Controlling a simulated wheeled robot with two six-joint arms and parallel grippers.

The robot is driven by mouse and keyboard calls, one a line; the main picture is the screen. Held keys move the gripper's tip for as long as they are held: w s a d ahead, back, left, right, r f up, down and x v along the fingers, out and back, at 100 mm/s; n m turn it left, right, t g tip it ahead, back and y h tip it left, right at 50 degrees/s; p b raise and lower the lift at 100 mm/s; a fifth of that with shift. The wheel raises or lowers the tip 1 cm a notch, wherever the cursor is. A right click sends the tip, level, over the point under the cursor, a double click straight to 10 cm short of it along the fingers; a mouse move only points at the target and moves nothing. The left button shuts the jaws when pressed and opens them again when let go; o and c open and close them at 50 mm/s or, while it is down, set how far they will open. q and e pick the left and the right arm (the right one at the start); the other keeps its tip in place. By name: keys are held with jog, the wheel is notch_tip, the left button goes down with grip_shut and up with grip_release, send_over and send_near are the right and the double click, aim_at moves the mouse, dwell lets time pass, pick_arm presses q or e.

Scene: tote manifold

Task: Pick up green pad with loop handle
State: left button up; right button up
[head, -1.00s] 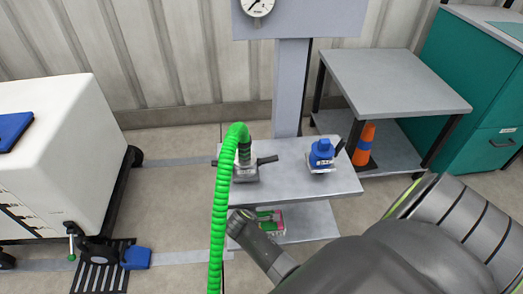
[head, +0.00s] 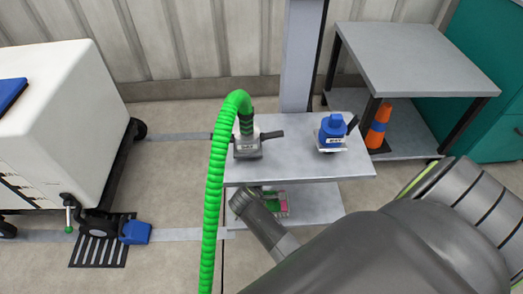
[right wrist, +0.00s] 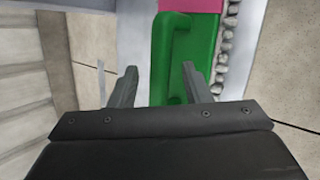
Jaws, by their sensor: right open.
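The green pad (right wrist: 205,50) with its raised loop handle shows large in the right wrist view, ahead of my right gripper (right wrist: 160,77). The right jaws are open and empty. In that view the handle lies between the two fingertips; contact is not visible. In the head view only small green and pink patches show on the lower shelf (head: 315,205), partly hidden behind my right arm. My left gripper is not in view.
Above is a tabletop (head: 300,165) with a grey fitting (head: 247,147) on a green hose (head: 216,190) and a blue-topped part (head: 332,133). A pink piece (right wrist: 190,5) and a row of grey lumps (right wrist: 226,45) border the pad. A white cabinet (head: 75,110) stands left.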

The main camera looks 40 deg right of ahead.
grip_shut()
jog(key=shift+s+f, duration=0.2)
dwell(1.1)
